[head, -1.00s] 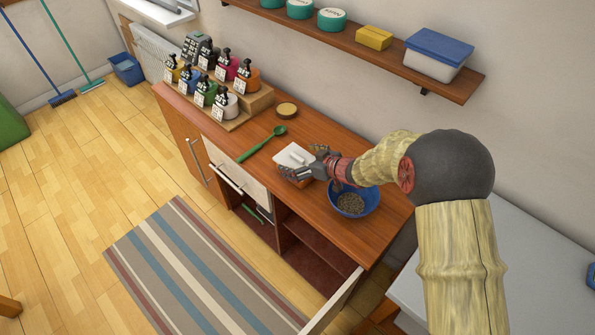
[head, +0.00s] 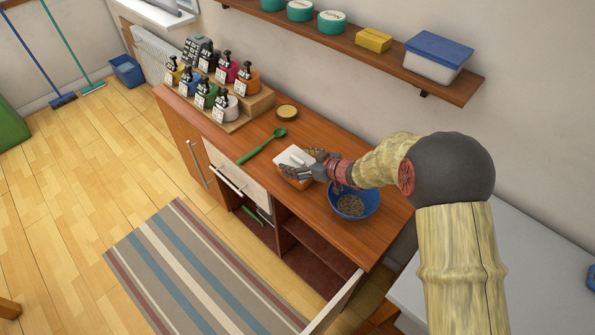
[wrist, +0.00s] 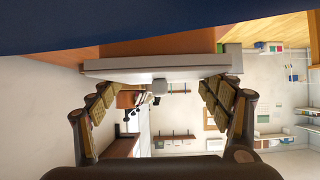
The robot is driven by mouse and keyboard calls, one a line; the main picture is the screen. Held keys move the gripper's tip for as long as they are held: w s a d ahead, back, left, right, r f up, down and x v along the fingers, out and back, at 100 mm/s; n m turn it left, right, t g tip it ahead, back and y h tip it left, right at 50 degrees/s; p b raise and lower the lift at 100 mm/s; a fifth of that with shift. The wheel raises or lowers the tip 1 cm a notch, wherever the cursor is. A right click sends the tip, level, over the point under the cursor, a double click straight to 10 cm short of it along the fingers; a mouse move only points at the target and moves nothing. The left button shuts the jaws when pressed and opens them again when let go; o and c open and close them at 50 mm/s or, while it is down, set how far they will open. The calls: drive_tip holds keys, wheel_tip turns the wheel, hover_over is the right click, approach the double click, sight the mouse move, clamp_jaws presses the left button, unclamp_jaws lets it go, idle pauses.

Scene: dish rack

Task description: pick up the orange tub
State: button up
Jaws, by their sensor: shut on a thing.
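The orange tub (head: 295,184) has a white lid with a raised handle and is on the wooden counter, or just above it; I cannot tell which. My gripper (head: 299,168) is shut on the tub, its fingers around it from the right side in the head view and hiding part of it. In the wrist view my gripper (wrist: 162,84) has one finger on each side of the tub's pale lid (wrist: 155,66), with the tub's orange body (wrist: 165,43) above it in the picture.
A blue bowl (head: 370,204) of small contents stands just right of the tub, under my wrist. Several pump bottles (head: 211,85) stand on a stepped stand. A shelf (head: 350,45) hangs above.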

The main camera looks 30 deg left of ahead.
drive_tip(key=c, duration=0.6)
